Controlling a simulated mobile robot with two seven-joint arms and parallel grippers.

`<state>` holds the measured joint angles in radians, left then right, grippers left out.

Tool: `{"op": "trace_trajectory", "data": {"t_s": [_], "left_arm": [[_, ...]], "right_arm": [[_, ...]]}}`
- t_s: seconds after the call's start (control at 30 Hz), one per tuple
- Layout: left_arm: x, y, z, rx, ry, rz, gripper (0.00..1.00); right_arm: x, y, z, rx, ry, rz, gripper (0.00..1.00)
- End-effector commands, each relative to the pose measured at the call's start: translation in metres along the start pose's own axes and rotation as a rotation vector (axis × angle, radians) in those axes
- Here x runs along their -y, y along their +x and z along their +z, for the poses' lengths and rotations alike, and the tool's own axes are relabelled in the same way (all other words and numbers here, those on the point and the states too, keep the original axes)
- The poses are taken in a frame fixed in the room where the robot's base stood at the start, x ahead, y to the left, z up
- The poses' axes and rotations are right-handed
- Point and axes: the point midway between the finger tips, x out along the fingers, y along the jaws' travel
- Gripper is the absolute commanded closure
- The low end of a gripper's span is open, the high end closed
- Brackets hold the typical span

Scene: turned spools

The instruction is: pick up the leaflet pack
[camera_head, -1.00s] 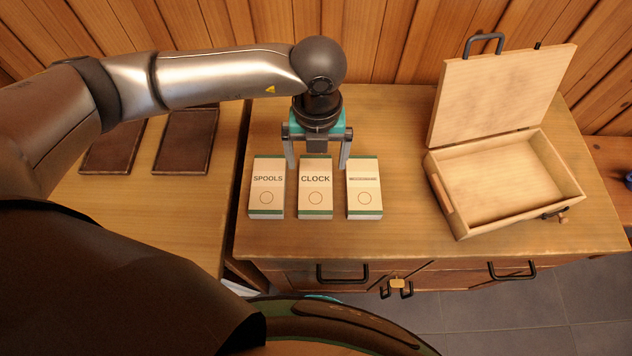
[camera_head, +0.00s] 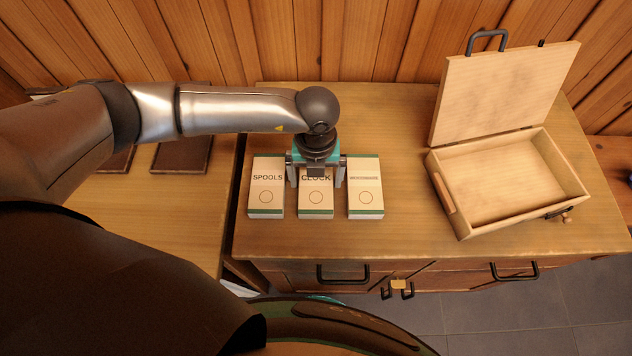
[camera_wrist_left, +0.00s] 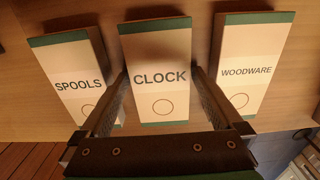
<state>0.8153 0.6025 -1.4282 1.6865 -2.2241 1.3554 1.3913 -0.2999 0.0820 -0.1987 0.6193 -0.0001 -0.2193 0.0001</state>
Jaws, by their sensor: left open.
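Three cream leaflet packs with green ends lie side by side on the wooden cabinet top. The left one reads SPOOLS (camera_head: 267,194), the middle one CLOCK (camera_head: 316,201), and the right one WOODWARE (camera_head: 365,195). All three show in the wrist view: SPOOLS (camera_wrist_left: 72,66), CLOCK (camera_wrist_left: 158,50) and WOODWARE (camera_wrist_left: 250,50). My left gripper (camera_head: 317,184) is open over the CLOCK pack. In the wrist view its fingers (camera_wrist_left: 160,76) stand one on each side of that pack, in the gaps to its neighbours. I cannot tell whether they touch it. My right gripper is not in view.
An open wooden box (camera_head: 500,185) with its lid up stands to the right on the cabinet top (camera_head: 410,225). Two dark flat pieces lie on the left surface, one (camera_head: 183,155) nearer the packs. A plank wall (camera_head: 380,40) rises behind.

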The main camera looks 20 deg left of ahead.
Motion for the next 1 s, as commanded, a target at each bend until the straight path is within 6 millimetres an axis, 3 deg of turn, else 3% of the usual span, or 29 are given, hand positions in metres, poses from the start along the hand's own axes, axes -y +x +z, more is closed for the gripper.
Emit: {"op": "trace_trajectory", "data": {"t_s": [0.07,0.7,1.0], "left_arm": [[0.0001,-0.0003,0.0000,0.000,0.000,0.000,0.06],[0.0002,-0.0009,0.0003,0.000,0.000,0.000,0.78],[0.0004,-0.0032,0.0006,0.001,0.000,-0.001,0.78]], "right_arm": [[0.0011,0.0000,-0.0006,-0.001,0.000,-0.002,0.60],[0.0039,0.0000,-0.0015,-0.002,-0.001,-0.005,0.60],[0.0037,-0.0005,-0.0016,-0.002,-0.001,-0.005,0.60]]}}
